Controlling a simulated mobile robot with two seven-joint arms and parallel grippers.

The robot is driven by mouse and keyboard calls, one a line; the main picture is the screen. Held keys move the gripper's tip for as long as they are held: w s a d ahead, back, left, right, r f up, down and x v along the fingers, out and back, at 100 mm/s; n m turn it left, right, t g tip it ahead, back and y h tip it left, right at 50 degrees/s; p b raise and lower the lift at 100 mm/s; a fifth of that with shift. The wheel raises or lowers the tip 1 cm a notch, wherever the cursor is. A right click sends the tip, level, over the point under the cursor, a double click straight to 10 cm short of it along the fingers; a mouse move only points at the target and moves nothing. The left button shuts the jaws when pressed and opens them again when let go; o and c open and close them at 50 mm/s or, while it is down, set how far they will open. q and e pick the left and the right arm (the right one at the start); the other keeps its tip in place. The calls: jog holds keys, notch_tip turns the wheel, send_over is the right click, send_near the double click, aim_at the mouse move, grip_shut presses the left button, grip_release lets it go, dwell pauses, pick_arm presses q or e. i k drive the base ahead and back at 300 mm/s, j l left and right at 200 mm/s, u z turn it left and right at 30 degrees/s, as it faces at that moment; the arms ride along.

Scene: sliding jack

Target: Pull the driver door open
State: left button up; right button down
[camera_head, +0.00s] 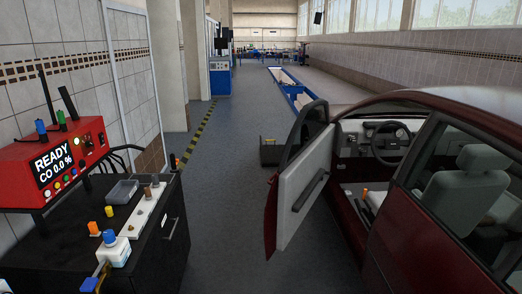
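The driver door (300,190) of the dark red car (400,235) stands swung outward, at a wide angle to the body. Its grey inner panel faces me, with a dark slanted armrest or pull handle (310,190) on it. The door's window frame (304,130) rises above the panel. Through the doorway the steering wheel (390,143) and a grey seat (466,190) show. The door's outer face is mostly turned away from me. Neither of my grippers is in view.
A black cabinet (172,240) at left carries a red READY tester (55,160), a grey tray (122,192) and small colored parts. A dark box (270,152) sits on the floor beyond the door. Grey floor (215,225) between cabinet and door is clear.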

aim_at(297, 184)
jog(key=i, duration=1.6)
jog(key=i+u, duration=0.25)
jog(key=i, duration=0.2)
jog(key=i+l+u, duration=0.2)
jog(key=i, duration=0.25)
jog(key=i+l+u, duration=0.1)
jog(key=i+u, duration=0.15)
jog(key=i, duration=0.25)
jog(key=u, duration=8.75)
jog(key=j+u, duration=0.15)
jog(key=u, duration=0.25)
jog(key=i+u, duration=0.15)
jog(key=u, duration=0.25)
jog(key=i+j+u, duration=0.1)
jog(key=u, duration=0.35)
jog(key=i+j+u, duration=0.1)
jog(key=u, duration=0.3)
